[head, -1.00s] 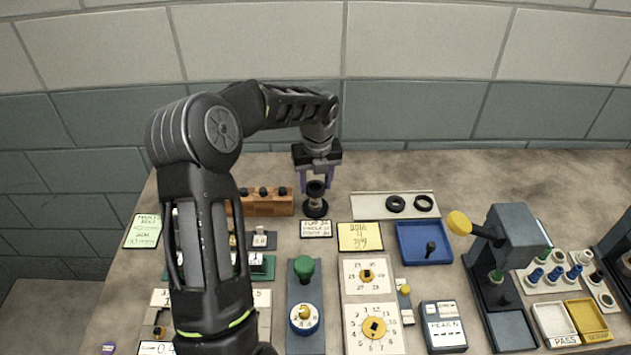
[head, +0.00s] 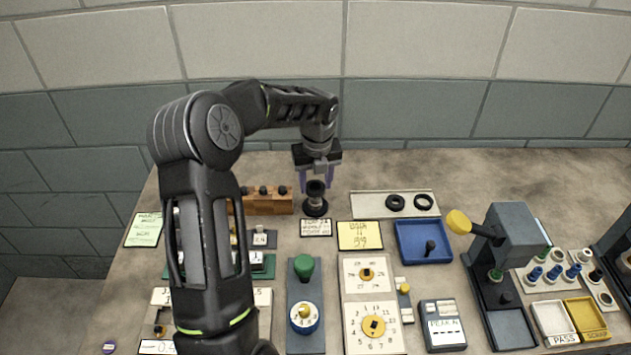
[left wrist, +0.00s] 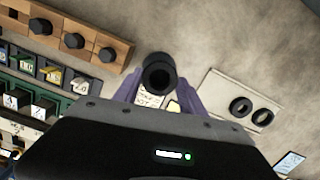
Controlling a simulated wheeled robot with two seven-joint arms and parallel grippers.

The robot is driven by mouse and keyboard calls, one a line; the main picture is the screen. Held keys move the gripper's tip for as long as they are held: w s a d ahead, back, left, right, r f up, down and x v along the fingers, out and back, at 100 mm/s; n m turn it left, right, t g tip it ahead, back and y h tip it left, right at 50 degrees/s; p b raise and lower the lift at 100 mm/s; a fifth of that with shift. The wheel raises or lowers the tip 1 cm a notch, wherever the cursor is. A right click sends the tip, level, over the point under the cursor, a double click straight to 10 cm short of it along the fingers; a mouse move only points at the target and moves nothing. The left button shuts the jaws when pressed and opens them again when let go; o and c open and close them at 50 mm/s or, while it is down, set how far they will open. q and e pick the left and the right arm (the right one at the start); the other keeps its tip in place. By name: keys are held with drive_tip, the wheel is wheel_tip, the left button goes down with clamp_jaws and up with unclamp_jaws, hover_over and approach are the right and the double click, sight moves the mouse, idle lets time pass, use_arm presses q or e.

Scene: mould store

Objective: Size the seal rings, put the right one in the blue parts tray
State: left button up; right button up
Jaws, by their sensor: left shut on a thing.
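My left gripper (head: 316,183) points down with its purple fingers shut on a black hollow ring-like piece (left wrist: 159,72). That piece is at the top of a dark stand with a round base (head: 316,209); I cannot tell whether it rests on the stand or is just above it. Two black seal rings, one (head: 395,203) left of the other (head: 423,202), lie flat on a pale tray (head: 370,207) to the right. My right gripper is not in view.
A wooden block with black knobs (head: 268,204) stands left of the stand. Note cards, including a yellow one (head: 360,236), lie in front. Dial plates (head: 355,311) and a grey press-like device (head: 515,236) crowd the front and right. The bench's back strip is clear.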

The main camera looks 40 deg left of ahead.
use_arm(q)
drive_tip(key=shift+f, duration=0.55)
idle(0.4)
drive_tip(key=o, duration=1.8)
drive_tip(key=shift+r, duration=0.1)
wheel_tip(320, 180, up, 7)
drive_tip(key=shift+r, duration=0.2)
drive_tip(key=shift+f, duration=0.1)
idle(0.9)
